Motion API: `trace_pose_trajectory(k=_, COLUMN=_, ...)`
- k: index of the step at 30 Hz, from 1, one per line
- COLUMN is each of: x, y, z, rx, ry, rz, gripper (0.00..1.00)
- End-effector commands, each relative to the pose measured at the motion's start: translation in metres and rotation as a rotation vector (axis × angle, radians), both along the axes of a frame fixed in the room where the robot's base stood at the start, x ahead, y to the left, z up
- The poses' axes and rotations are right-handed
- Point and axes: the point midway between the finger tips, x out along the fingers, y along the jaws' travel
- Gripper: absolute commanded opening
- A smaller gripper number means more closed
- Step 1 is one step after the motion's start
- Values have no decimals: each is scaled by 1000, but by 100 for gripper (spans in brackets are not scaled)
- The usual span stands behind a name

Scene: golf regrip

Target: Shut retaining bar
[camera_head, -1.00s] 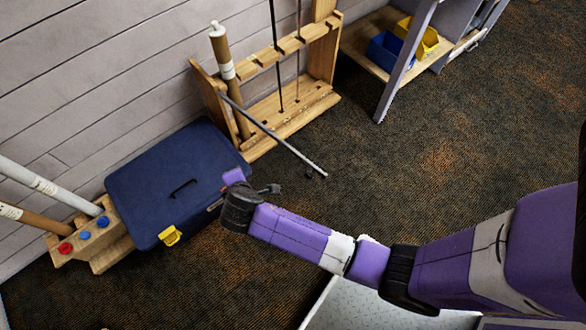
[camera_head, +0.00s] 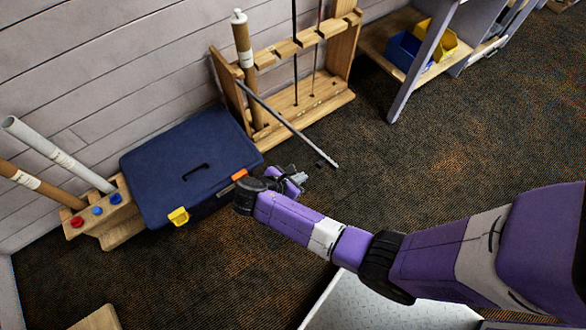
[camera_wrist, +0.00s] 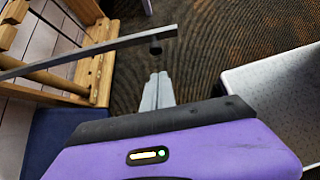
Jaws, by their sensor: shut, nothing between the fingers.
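The retaining bar (camera_head: 290,125) is a thin grey bar swung out from the left post of the wooden club rack (camera_head: 300,110). Its free end, with a small dark knob, juts out over the carpet. In the wrist view the bar (camera_wrist: 90,57) crosses the upper left, and its knob (camera_wrist: 155,47) hangs just beyond my fingertips. My gripper (camera_head: 300,177) is shut and empty, just on the near side of the bar's free end. In the wrist view the gripper's fingers (camera_wrist: 158,78) are together and point at the knob; I cannot tell whether they touch it.
A dark blue case (camera_head: 165,165) with a yellow latch lies left of my gripper. A wooden holder (camera_head: 120,225) with tubes stands further left. Shafts and a capped tube (camera_head: 244,45) stand in the rack. Carpet right of the bar is clear. A bench with bins (camera_head: 405,50) is at the back.

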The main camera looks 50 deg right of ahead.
Motion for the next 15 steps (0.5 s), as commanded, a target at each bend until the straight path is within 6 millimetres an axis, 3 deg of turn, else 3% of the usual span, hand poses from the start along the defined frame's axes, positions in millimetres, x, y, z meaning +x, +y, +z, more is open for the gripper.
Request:
trace_pose_trajectory(k=4, x=-3, y=-21, z=-21, rx=0, ry=1, rz=-3, gripper=0)
trace_pose_trajectory(k=9, x=-5, y=-45, z=-19, rx=0, ry=-1, rz=-3, gripper=0)
trace_pose_trajectory(k=15, x=-6, y=-57, z=-20, rx=1, ry=-2, rz=0, gripper=0)
